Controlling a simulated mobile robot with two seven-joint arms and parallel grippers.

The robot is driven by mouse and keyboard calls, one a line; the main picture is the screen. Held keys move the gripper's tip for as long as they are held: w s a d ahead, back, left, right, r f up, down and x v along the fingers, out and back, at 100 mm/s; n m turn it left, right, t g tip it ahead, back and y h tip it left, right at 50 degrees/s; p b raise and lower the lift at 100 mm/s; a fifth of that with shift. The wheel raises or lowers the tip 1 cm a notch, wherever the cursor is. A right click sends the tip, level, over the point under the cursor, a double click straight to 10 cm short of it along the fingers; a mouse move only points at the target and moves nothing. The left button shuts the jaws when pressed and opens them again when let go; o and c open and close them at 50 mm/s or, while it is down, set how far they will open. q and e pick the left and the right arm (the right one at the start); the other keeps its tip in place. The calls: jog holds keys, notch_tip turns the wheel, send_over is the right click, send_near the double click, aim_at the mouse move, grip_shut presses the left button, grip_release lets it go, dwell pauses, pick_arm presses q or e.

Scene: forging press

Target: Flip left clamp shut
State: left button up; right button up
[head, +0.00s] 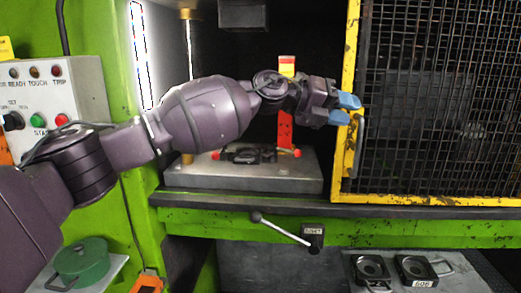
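A dark die (248,155) sits on the grey press bed (240,180). A small red tip (215,155), which looks like the left clamp's end, shows at the die's left. Another red tip (296,153) shows at its right, by an upright orange-red bar (285,130). The clamps are small and dark, so their positions are unclear. My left gripper (346,109) is right of and above the die, beside the mesh gate's yellow edge. Its blue fingertips look apart, with nothing seen between them. Contact with the gate is unclear. My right gripper is out of view.
The yellow-framed mesh gate (430,100) covers the right of the press. A lever (285,230) sticks out below the bed. A button panel (50,105) is at left, a green lidded pot (82,262) lower left. Spare dies (415,268) lie lower right.

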pick_arm(q)
jog(key=a+f+n+t+y, duration=0.5)
jog(key=a+f+n+t, duration=1.45)
jog(key=n, duration=0.95)
jog(key=s+a+f+n+g+y, duration=0.25)
jog(key=s+a+f+n, duration=0.2)
jog(key=a+f, duration=0.35)
jog(key=s+a+f+n+g+y, duration=0.1)
jog(key=s+a+f+n+y, duration=0.3)
jog(key=a+f, duration=0.45)
jog(key=s+a+f+n+g+y, duration=0.1)
jog(key=s+a+f, duration=0.3)
jog(key=s+f, duration=0.6)
jog(key=s+a+f+n+g+y, duration=0.2)
jog(key=s+a+f+g+y, duration=0.1)
jog(key=s+f, duration=0.7)
jog(key=s+a+g, duration=0.1)
jog(key=s+a, duration=0.1)
jog(key=s, duration=0.2)
jog(key=shift+f, duration=0.3)
